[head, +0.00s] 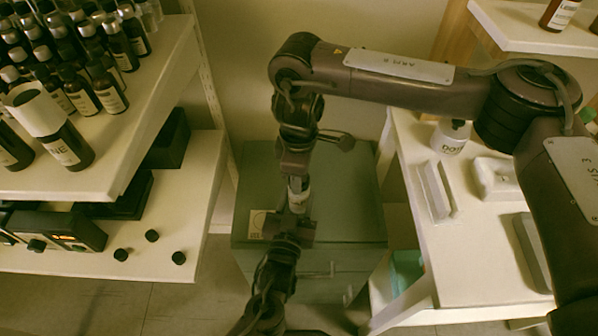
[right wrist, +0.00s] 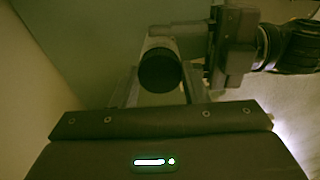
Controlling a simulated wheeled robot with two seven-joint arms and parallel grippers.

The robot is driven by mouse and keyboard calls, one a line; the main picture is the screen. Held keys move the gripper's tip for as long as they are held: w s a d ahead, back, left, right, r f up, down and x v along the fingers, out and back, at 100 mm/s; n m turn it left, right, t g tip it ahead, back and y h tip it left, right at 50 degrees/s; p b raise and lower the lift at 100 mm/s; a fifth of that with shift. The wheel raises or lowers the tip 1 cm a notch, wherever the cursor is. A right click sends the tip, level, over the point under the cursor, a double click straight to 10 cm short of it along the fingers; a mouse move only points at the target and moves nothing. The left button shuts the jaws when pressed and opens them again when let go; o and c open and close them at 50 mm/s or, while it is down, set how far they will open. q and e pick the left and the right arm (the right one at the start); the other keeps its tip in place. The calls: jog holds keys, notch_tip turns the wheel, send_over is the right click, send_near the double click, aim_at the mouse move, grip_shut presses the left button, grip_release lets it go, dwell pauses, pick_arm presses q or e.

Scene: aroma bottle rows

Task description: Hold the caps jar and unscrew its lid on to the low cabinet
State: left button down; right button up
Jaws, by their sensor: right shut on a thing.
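The caps jar (head: 298,192), pale with a dark label, is between my two grippers above the grey-green low cabinet (head: 352,185). In the right wrist view its round black lid (right wrist: 160,70) faces the camera, between my right fingers. My right gripper (head: 297,176) comes down from above and is shut at the lid end; its fingers also show in the right wrist view (right wrist: 160,92). My left gripper (head: 297,210) reaches in from the near side and appears closed around the jar body. Its fingertips are partly hidden. The lid is hidden from the head view.
A pale square card (head: 257,224) lies on the cabinet's left front. A shelf with several dark bottles (head: 110,95) stands at the left. A white table (head: 470,225) with trays and a white bottle (head: 451,138) stands at the right. The cabinet's right top is clear.

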jog(key=n, duration=0.8)
jog(key=shift+n, duration=0.4)
jog(key=n, duration=1.2)
jog(key=shift+n, duration=0.4)
jog(key=n, duration=0.4)
jog(key=shift+r, duration=0.1)
jog(key=n, duration=0.3)
jog(key=shift+n, duration=0.3)
jog(key=shift+r, duration=0.1)
jog(key=shift+r, duration=1)
